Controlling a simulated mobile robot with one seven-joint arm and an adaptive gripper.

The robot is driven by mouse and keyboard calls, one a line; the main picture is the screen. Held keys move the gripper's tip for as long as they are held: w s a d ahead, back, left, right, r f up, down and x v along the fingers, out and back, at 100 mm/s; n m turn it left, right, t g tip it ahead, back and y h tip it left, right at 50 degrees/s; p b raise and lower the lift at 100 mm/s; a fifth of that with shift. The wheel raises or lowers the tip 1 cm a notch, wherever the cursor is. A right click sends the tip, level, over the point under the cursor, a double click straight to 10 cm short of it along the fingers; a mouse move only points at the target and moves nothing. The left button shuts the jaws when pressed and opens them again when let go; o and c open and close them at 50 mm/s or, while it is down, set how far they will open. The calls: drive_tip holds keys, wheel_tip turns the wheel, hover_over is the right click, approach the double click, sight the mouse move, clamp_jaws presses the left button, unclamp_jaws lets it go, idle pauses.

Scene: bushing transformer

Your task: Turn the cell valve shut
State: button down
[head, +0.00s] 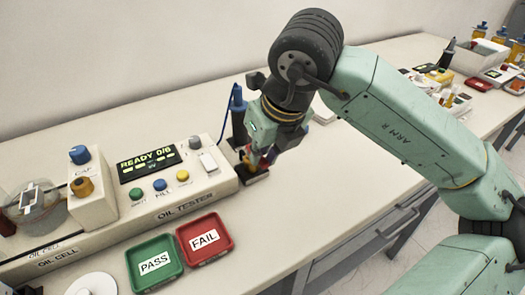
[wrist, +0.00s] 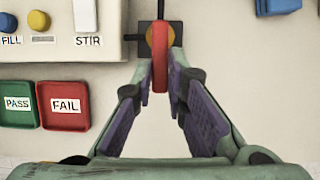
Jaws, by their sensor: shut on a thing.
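The cell valve shows in the wrist view as a red handle (wrist: 160,62) in front of a brass-coloured body on a dark base (wrist: 145,38). It stands at the right end of the oil tester (head: 150,180). The red handle points toward the bottom of the wrist picture. My gripper (wrist: 161,72) is shut on the red handle, with one purple-padded finger on each side. In the head view my gripper (head: 256,160) is low over the bench, and it hides most of the valve.
A green PASS tray (head: 155,262) and a red FAIL tray (head: 205,238) lie in front of the tester. A dark post with a blue top (head: 238,105) stands behind my gripper. Instruments and bottles (head: 480,50) stand farther off.

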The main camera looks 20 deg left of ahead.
drive_tip(key=shift+f, duration=0.1)
drive_tip(key=shift+w+d+f+n+g+b, duration=0.1)
drive_tip(key=shift+w+d+n+g+b, duration=0.1)
drive_tip(key=shift+n+b, duration=0.35)
drive_tip(key=shift+w+d+n+g+b, duration=0.1)
drive_tip(key=shift+w+n+b, duration=0.05)
drive_tip(key=shift+n+b, duration=0.4)
drive_tip(key=shift+w+d+n+g+y+b, duration=0.15)
drive_tip(key=shift+w+n+g+y+b, duration=0.25)
drive_tip(key=shift+n+b, duration=0.35)
drive_tip(key=shift+w+a+r+n+g+h+p, duration=0.25)
drive_tip(key=shift+w+n+g, duration=0.6)
drive_tip(key=shift+n, duration=1.5)
drive_tip(key=shift+w+a+f+n+g+h+p, duration=0.1)
drive_tip(key=shift+w+n+g+p, duration=0.5)
drive_tip(key=shift+n, duration=1.75)
drive_tip(key=shift+w+a+r+n+g+h+p, duration=0.15)
drive_tip(key=shift+w+n+g, duration=0.9)
drive_tip(key=shift+n, duration=1.3)
drive_tip(key=shift+f, duration=0.1)
drive_tip(key=c, duration=1.6)
unclamp_jaws()
